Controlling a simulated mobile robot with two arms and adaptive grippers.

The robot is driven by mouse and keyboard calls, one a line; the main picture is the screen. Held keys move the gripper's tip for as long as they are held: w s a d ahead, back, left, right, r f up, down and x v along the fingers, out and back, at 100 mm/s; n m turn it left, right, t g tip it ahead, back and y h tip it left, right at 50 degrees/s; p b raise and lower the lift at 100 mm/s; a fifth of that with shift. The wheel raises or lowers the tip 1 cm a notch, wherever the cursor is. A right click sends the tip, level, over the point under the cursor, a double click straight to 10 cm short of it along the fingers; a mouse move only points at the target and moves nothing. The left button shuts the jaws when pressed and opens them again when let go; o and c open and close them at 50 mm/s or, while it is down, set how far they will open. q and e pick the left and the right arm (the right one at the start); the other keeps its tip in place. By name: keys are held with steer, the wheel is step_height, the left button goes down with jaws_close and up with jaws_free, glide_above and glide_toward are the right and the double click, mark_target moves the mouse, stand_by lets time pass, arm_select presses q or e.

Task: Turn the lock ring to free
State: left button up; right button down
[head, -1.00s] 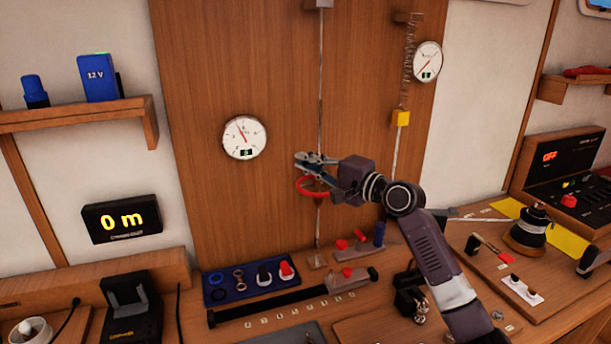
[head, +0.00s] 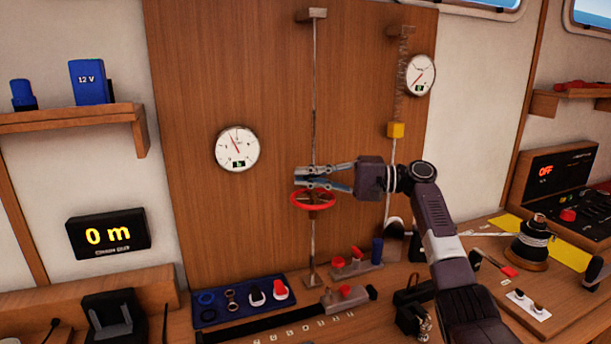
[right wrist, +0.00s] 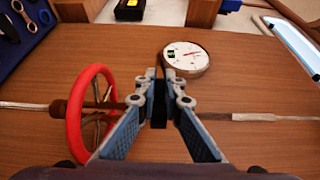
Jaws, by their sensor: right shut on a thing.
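The red handwheel (head: 326,206) sits on a thin upright rod (head: 314,110) against the wooden panel. In the right wrist view the handwheel (right wrist: 78,122) stands left of my fingertips and apart from them. My right gripper (head: 302,177) is at the rod just above the handwheel. In the right wrist view its fingertips (right wrist: 158,102) are closed together, one on each side along the rod, with a narrow dark part between them. I take this part for the lock ring; the fingers mostly hide it, so its turn position cannot be read. My left gripper is not in view.
A round gauge (head: 237,149) hangs left of the rod, another (head: 420,75) at upper right. A blue tray (head: 240,304) with small parts and a red-knobbed block (head: 352,263) lie below on the counter.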

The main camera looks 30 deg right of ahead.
steer(key=shift+s+d+r+n+g+y, duration=0.1)
steer(key=shift+n+g+y, duration=0.4)
steer(key=shift+g, duration=0.1)
steer(key=c, duration=2)
jaws_free()
steer(key=shift+c, duration=0.2)
steer(key=v, duration=1.1)
steer(key=shift+s+d, duration=0.2)
steer(key=shift+d, duration=0.15)
